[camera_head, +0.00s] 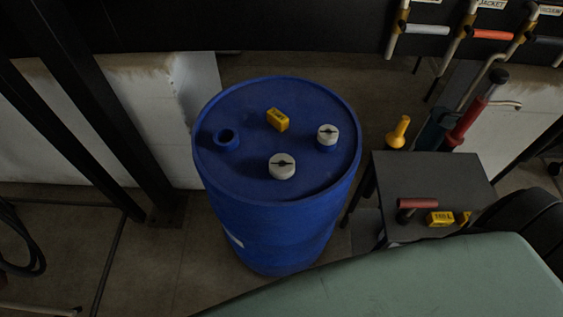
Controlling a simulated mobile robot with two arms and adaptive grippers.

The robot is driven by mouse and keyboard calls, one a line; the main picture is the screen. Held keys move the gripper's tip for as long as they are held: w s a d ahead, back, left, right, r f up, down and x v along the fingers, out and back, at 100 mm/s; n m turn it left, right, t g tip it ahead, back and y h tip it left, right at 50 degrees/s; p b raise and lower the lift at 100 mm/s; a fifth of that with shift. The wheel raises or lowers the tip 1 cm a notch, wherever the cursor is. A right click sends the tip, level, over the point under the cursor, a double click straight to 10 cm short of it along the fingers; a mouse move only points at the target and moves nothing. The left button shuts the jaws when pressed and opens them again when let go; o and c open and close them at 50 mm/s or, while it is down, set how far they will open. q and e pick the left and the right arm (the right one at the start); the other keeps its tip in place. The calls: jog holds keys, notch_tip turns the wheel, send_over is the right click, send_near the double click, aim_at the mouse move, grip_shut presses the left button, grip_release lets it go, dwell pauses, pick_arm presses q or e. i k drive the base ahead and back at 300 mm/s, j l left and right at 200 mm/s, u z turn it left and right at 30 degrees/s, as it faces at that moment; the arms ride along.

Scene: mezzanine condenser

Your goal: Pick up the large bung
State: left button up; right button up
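A blue drum (275,215) stands upright on the floor in the middle of the head view. A grey-white bung (282,166) with a dark slot across its top is on the near part of the drum's lid. It looks like the larger of two and seems to rest on the lid. A smaller grey-white bung (327,133) sits on a blue neck at the right of the lid. An open blue port (227,139) is at the left of the lid. Neither of my grippers is in view.
Pipes with coloured handles (492,35) hang at the upper right. Floor shows left of the drum.

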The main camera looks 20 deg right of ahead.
aim_at(283, 167)
jog(key=z, duration=0.7)
